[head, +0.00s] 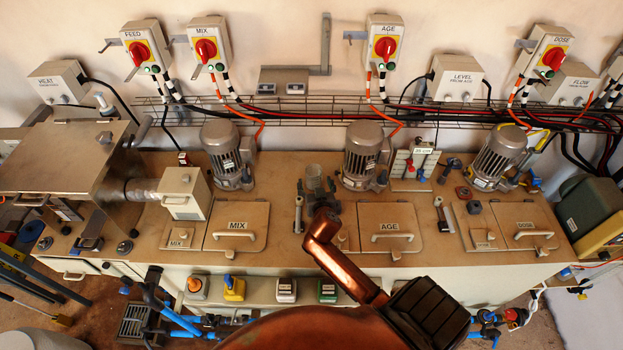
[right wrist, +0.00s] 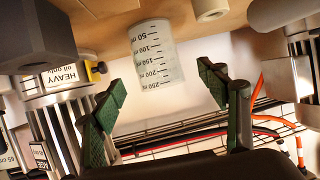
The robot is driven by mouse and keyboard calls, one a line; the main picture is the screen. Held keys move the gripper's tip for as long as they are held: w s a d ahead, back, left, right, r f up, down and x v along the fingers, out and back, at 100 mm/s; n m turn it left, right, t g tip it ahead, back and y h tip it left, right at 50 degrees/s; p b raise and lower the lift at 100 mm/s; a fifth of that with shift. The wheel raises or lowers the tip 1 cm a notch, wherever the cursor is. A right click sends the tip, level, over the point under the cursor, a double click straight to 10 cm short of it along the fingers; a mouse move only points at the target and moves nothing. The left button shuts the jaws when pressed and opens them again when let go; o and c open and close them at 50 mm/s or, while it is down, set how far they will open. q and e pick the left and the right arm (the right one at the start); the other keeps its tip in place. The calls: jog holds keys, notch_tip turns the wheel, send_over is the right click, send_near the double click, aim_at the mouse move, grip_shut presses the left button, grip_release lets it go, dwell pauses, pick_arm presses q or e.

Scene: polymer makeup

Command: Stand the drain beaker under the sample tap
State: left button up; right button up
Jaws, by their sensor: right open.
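The drain beaker (head: 314,172) is clear with a graduated scale. It stands upright on the tan deck between the MIX and AGE motors. In the right wrist view, which is turned upside down, the beaker (right wrist: 158,55) shows its marks from 50 to 250 ml. My right gripper (head: 318,188) is at the beaker, its fingers partly hidden by the arm. In the right wrist view the green-padded fingers (right wrist: 163,82) are spread wide, one on either side of the beaker's line, with gaps to it. Blue pipework with valves (head: 158,292) sits low at the front left; I cannot tell which part is the sample tap.
The MIX motor (head: 226,157) and AGE motor (head: 363,157) flank the beaker. A MIX lid (head: 237,222) and an AGE lid (head: 390,222) lie in front. A wire cable tray (head: 300,108) runs behind. More blue valves (head: 488,322) show at the lower right.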

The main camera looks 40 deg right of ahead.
aim_at(313, 171)
jog(key=x, duration=0.6)
jog(key=shift+w+d, duration=0.1)
jog(key=shift+d, duration=0.1)
jog(key=shift+c, duration=0.7)
jog(key=c, duration=1.2)
jog(key=shift+c, duration=0.2)
